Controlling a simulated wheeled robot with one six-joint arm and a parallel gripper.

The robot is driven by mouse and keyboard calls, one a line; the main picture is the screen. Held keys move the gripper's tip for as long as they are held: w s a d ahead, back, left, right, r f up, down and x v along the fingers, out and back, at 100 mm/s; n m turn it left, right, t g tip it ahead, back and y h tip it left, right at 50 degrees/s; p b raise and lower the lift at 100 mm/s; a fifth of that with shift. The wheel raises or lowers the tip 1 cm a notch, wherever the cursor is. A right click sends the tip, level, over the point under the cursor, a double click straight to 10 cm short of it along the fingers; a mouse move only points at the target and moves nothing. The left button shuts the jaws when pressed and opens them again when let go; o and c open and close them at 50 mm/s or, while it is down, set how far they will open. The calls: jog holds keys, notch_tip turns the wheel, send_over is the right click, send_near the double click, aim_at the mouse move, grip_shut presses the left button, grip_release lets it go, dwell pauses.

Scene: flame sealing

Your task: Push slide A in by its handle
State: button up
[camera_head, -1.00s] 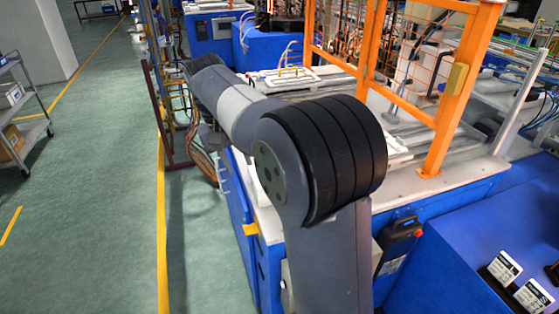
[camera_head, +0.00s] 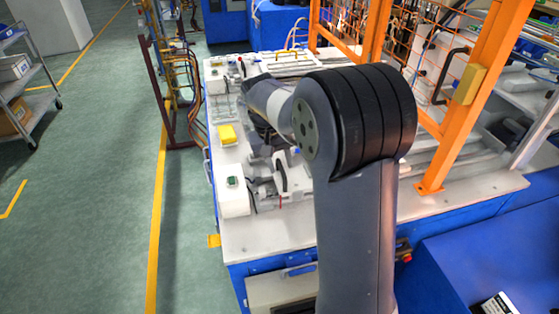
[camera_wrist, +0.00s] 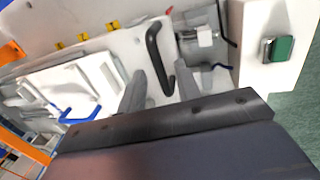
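In the wrist view, a black bar handle (camera_wrist: 153,52) stands on a white panel, straight ahead of my gripper (camera_wrist: 161,72). It is likely the handle of slide A, but no label shows. The two grey fingers are apart, one on each side of the handle's near end. I cannot tell whether either finger touches it. Nothing is held between them. In the head view, my arm covers most of the gripper and the handle.
A white box with a green button (camera_wrist: 280,48) stands close on the right in the wrist view. White plates with blue handles (camera_wrist: 80,115) lie to the left. In the head view, an orange fence post (camera_head: 470,95) rises to the right of my arm. The aisle at left is clear.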

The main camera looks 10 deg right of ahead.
grip_shut()
dwell(0.3)
